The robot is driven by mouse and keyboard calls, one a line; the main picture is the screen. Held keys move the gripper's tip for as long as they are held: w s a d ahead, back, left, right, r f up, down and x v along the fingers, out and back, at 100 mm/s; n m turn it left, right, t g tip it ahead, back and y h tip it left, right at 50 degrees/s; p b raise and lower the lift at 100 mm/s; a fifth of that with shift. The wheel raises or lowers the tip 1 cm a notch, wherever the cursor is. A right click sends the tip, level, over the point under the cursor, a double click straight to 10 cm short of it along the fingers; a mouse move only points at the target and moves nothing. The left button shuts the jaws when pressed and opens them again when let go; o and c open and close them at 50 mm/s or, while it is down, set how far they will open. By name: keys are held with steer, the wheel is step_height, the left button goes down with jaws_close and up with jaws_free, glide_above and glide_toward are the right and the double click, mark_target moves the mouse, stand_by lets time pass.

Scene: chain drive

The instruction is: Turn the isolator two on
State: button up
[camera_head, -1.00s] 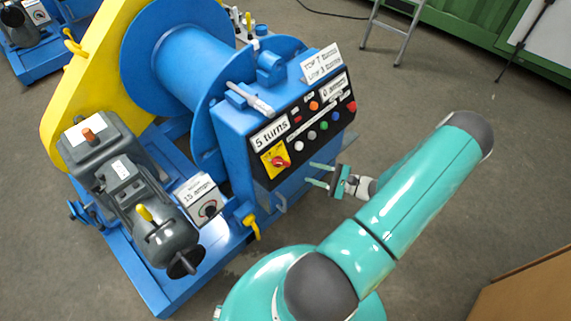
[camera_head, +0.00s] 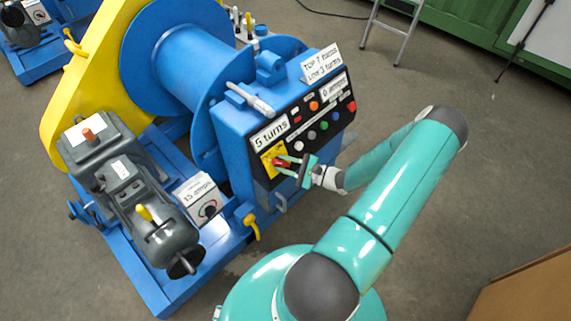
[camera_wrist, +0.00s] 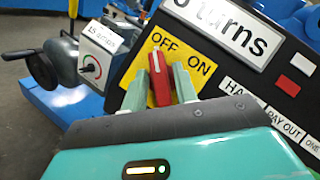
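The isolator is a yellow plate (camera_head: 271,163) on the black control panel's lower left corner, with a red handle (camera_head: 281,162). In the wrist view, the yellow plate (camera_wrist: 203,88) reads OFF and ON, and the red handle (camera_wrist: 159,76) stands below OFF, left of ON. My gripper (camera_head: 287,165) is at the isolator; it also shows in the wrist view (camera_wrist: 160,84). Its two pale green fingers are apart, one on each side of the handle. Whether they touch it is unclear.
The panel (camera_head: 308,134) carries several coloured buttons and a "5 turns" sign (camera_head: 270,131) right above the isolator. A dial box (camera_head: 207,207), a grey motor (camera_head: 165,243) and a yellow lever (camera_head: 251,224) lie to the left and below. Open floor lies right of the machine.

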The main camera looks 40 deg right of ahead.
jaws_close()
steer(key=shift+m, duration=0.5)
steer(key=m+t+h, duration=0.1)
steer(key=m, duration=0.1)
steer(key=m+t+h, duration=0.1)
steer(key=m, duration=0.1)
steer(key=shift+a+f+m+h, duration=0.1)
steer(key=shift+m+h, duration=0.3)
steer(key=m+h, duration=0.1)
steer(key=m, duration=0.1)
steer(key=m+t+h, duration=0.1)
steer(key=m+h, duration=0.1)
steer(key=m, duration=0.1)
steer(key=shift+a+t, duration=0.1)
steer(key=shift+t, duration=0.2)
steer(key=m+h, duration=0.3)
steer(key=m, duration=0.1)
steer(key=m+h, duration=0.2)
steer(key=m, duration=0.2)
steer(key=shift+s+a+g+h, duration=0.1)
steer(key=shift+g+h, duration=0.3)
steer(key=shift+m+g+h, duration=0.6)
steer(key=shift+m+h, duration=0.15)
steer(key=shift+m, duration=0.9)
steer(key=shift+m+g+h, duration=0.6)
steer(key=shift+m+h, duration=0.15)
steer(key=shift+m, duration=0.9)
steer(key=shift+o, duration=1.6)
jaws_free()
